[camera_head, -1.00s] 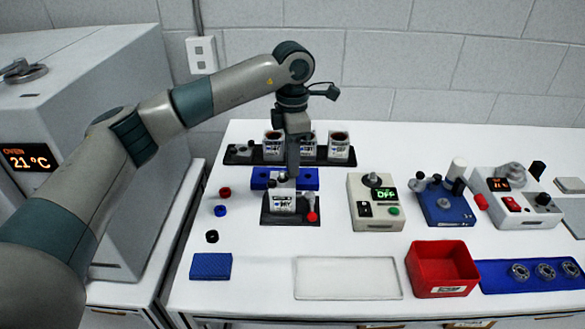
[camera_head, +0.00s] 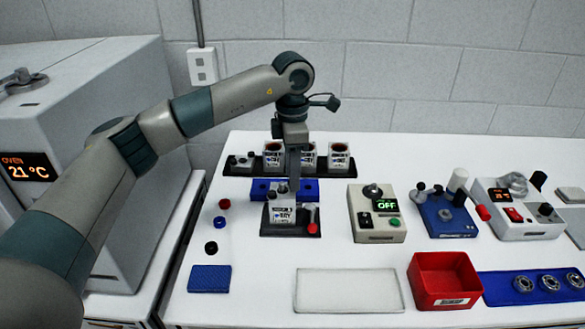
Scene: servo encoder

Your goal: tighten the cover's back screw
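My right gripper is not in view.
A blue block (camera_head: 308,188) stands just behind the fixture. A black rack (camera_head: 318,168) with several labelled units is farther back. A grey device reading OFF (camera_head: 377,227) and a red bin (camera_head: 444,282) are to the right. A white tray (camera_head: 348,291) lies in front.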

